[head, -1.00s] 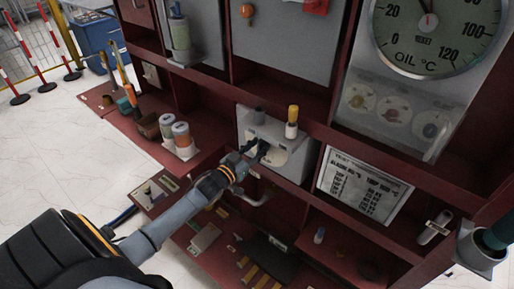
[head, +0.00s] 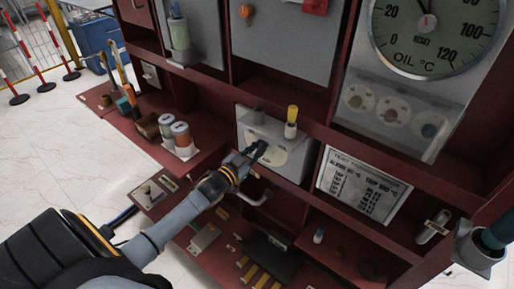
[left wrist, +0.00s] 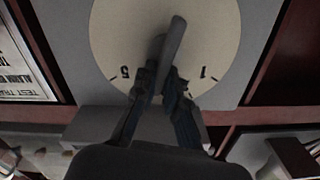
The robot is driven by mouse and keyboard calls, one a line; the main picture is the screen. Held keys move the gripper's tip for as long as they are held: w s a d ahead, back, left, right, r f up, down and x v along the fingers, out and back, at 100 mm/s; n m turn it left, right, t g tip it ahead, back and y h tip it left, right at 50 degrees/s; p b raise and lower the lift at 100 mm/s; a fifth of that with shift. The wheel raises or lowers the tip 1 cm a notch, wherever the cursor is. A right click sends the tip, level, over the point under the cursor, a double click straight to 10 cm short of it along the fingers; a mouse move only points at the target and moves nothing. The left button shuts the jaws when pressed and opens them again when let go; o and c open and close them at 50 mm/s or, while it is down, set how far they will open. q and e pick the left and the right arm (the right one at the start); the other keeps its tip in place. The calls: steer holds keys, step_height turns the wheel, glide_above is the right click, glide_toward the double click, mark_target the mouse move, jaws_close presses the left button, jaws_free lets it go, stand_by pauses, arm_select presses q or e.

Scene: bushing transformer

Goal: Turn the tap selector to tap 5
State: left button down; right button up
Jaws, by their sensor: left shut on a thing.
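The tap selector shows in the left wrist view as a round cream dial (left wrist: 205,42) on a grey box, with "5" at its lower left and "1" at its lower right. A grey bar-like handle (left wrist: 174,38) crosses the dial, leaning slightly right at its top. My left gripper (left wrist: 162,76) is shut on the handle, hiding its lower part. In the head view, the left gripper (head: 255,151) reaches the dial (head: 272,158) from the lower left. The other tap marks are not visible.
A yellow-topped white bottle (head: 291,122) stands on the box beside the dial. A printed placard (head: 362,183) is to the right, under a large oil gauge (head: 432,30). Jars (head: 182,138) stand on the red shelf at left. A lower shelf with loose items lies below my arm.

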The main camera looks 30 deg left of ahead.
arm_select(q)
steer(key=shift+d+f+m+b, duration=0.15)
steer(key=shift+d+m+b, duration=0.05)
steer(key=shift+m, duration=1.25)
steer(key=shift+d+f+m+b, duration=0.2)
steer(key=shift+m+b, duration=0.05)
steer(key=shift+m, duration=1.15)
steer(key=shift+d+f+m+b, duration=0.15)
steer(key=shift+d+m+b, duration=0.05)
steer(key=shift+m, duration=1.25)
steer(key=c, duration=1.4)
jaws_free()
steer(key=s, duration=1.2)
steer(key=shift+a, duration=0.45)
steer(key=shift+f, duration=0.1)
